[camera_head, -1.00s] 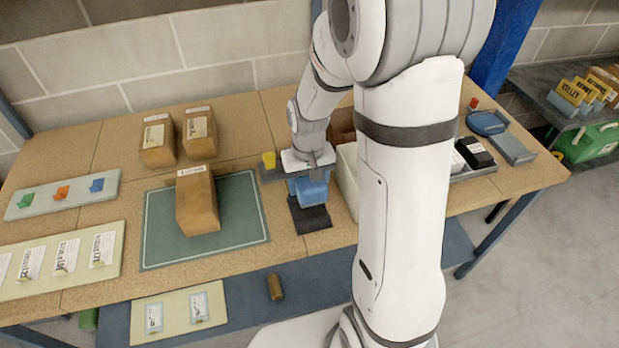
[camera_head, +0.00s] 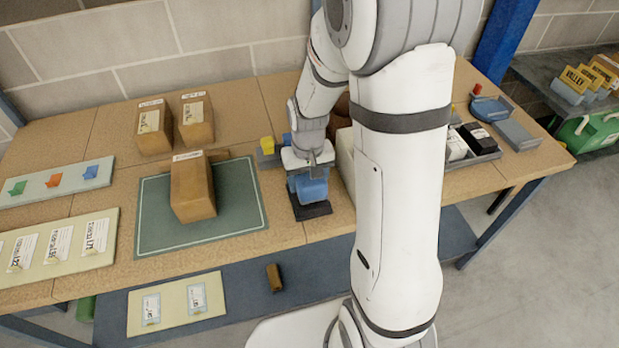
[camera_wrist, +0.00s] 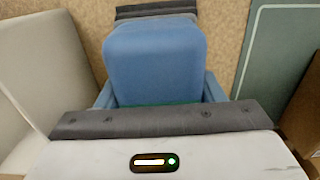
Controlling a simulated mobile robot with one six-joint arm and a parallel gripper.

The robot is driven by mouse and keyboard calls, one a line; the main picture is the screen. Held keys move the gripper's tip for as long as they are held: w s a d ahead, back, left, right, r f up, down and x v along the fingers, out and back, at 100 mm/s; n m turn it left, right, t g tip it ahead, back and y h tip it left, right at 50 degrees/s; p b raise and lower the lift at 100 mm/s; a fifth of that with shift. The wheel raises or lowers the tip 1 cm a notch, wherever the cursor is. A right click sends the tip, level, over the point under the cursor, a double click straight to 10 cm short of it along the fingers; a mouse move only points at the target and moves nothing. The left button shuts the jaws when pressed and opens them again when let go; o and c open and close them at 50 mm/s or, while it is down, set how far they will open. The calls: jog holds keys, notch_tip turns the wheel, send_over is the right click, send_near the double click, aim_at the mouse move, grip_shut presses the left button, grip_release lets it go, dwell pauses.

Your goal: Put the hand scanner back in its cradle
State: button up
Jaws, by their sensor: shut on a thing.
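My gripper (camera_head: 311,170) is shut on the blue hand scanner (camera_head: 312,188) and points down at the workbench. In the wrist view the scanner's blue body (camera_wrist: 155,60) fills the middle, beyond the grey finger bar. Lighter blue pieces show low on both sides of it; I cannot tell whether they belong to the scanner or the cradle. A dark base (camera_head: 312,210), apparently the cradle's, sits on the bench just below and in front of the scanner. Whether the scanner touches it is hidden.
A green mat (camera_head: 235,212) with a brown carton (camera_head: 192,188) lies left of my gripper. A white bin (camera_head: 345,158) stands close on the right, partly behind my arm. Label boards lie at the left.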

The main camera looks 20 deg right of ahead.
jog(key=shift+f, duration=0.3)
dwell(0.4)
jog(key=shift+f+b, duration=0.75)
jog(key=shift+b, duration=0.1)
jog(key=shift+f, duration=0.2)
jog(key=o, duration=1.2)
jog(key=shift+o, duration=0.2)
jog(key=shift+r+b, duration=0.3)
jog(key=shift+r, duration=3.65)
